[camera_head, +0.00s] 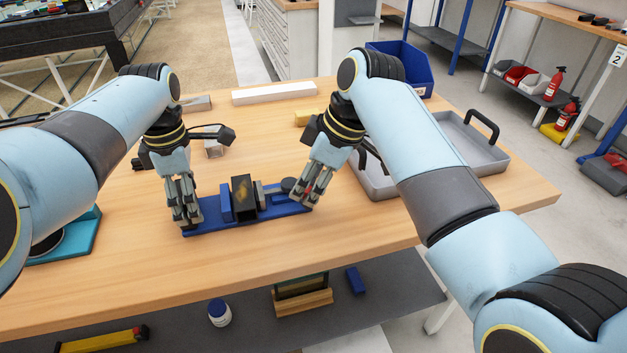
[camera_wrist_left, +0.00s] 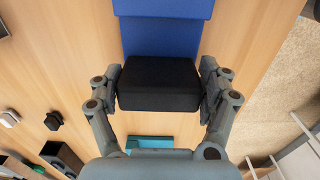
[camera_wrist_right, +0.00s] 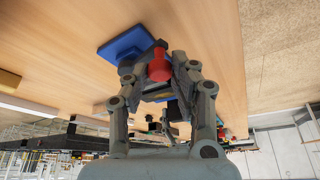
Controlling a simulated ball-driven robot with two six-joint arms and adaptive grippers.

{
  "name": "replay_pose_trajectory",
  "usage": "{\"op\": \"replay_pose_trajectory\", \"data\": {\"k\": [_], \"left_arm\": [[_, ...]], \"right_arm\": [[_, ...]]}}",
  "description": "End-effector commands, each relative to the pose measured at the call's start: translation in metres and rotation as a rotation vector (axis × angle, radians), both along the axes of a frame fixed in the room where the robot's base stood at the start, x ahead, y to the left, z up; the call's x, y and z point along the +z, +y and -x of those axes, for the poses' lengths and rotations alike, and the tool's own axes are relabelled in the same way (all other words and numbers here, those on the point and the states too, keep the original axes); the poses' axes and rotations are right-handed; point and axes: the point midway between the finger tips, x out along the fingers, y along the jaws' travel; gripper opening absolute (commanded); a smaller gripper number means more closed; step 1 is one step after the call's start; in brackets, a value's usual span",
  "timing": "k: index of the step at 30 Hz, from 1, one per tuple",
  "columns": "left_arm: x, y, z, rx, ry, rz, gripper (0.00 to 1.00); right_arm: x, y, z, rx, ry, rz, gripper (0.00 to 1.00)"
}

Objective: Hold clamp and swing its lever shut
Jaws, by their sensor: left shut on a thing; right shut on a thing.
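The clamp's long blue base plate (camera_head: 215,227) lies on the table in the head view. It carries a blue upright block (camera_head: 226,203), a dark square piece (camera_head: 244,197) beside it and a grey plunger part (camera_head: 260,192). My left gripper (camera_head: 187,222) is shut at the plate's left end; the left wrist view shows a black block (camera_wrist_left: 158,85) between its fingers, touching the blue plate (camera_wrist_left: 165,35). My right gripper (camera_head: 307,197) is shut on the lever's red knob (camera_wrist_right: 160,66) at the plate's right end. The fingers hide most of the lever, so its angle is unclear.
A grey tray (camera_head: 455,155) with black handles stands right of the clamp, close to my right arm. A blue bin (camera_head: 405,68), a white bar (camera_head: 273,93) and a yellow block (camera_head: 309,117) lie behind. A teal item (camera_head: 75,240) is at the left. The table front is clear.

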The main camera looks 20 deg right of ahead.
Motion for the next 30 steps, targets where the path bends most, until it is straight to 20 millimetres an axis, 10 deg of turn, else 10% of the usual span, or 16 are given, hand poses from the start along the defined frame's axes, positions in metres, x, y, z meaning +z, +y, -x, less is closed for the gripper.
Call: {"op": "replay_pose_trajectory", "data": {"k": [17, 18, 21, 30], "left_arm": [[-0.0062, -0.0001, 0.0052, 0.001, 0.013, 0.0, 0.32], [-0.0061, -0.0001, 0.0052, 0.001, 0.013, 0.0, 0.32], [-0.0061, -0.0002, 0.0052, 0.001, 0.013, 0.0, 0.32], [-0.0061, -0.0001, 0.0052, 0.001, 0.013, 0.0, 0.32]], "right_arm": [[-0.0012, 0.0039, 0.0019, -0.037, 0.002, -0.005, 0.0], [-0.0011, 0.004, 0.002, -0.037, 0.002, -0.005, 0.3], [-0.0011, 0.0038, 0.0018, -0.037, 0.003, -0.004, 0.43], [0.0004, 0.0025, 0.0013, -0.037, 0.0, -0.002, 0.46]]}}
